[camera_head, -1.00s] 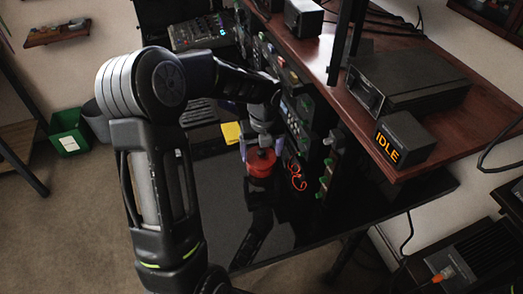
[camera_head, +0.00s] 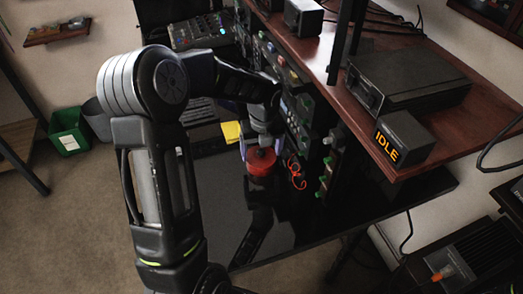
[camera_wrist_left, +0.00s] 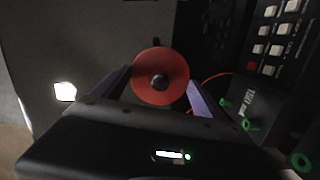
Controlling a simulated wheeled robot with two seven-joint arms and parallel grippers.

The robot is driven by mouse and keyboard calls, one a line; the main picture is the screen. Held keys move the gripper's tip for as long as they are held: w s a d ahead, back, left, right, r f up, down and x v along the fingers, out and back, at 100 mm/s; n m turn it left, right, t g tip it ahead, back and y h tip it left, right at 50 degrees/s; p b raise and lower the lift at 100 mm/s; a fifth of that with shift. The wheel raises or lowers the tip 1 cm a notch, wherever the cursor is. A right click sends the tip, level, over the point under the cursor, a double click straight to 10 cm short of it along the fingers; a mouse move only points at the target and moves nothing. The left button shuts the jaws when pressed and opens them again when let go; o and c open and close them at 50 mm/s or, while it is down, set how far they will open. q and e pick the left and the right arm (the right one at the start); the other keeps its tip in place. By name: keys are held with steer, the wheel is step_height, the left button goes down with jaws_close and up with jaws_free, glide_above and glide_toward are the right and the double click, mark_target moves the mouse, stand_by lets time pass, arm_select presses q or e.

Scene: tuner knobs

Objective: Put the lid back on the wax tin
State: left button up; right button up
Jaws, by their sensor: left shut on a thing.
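The red lid (camera_head: 261,156) with a dark round knob is between the purple fingers of my left gripper (camera_head: 261,151), which is shut on it. In the left wrist view the lid (camera_wrist_left: 160,65) is a red disc with its dark knob near the middle, with a finger of the gripper (camera_wrist_left: 158,95) on either side. The red wax tin (camera_head: 261,171) is directly under the lid on the glossy black desk. The lid looks level and very close to or touching the tin; I cannot tell whether it is seated. My right gripper is out of view.
A rack of knobbed panels (camera_head: 297,112) stands just right of the tin, with an orange-red cable (camera_head: 296,174) coiled beside it. A yellow note (camera_head: 231,132) lies behind to the left. The wooden shelf (camera_head: 312,52) overhangs on the right. The black desk (camera_head: 215,185) is clear in front and to the left.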

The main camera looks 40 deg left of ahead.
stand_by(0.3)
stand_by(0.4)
arm_select(q)
steer(key=o, duration=1.4)
steer(key=shift+r+p, duration=2.6)
steer(key=shift+r, duration=0.05)
steer(key=shift+r+p, duration=0.8)
steer(key=shift+r, duration=0.1)
steer(key=shift+c, duration=0.3)
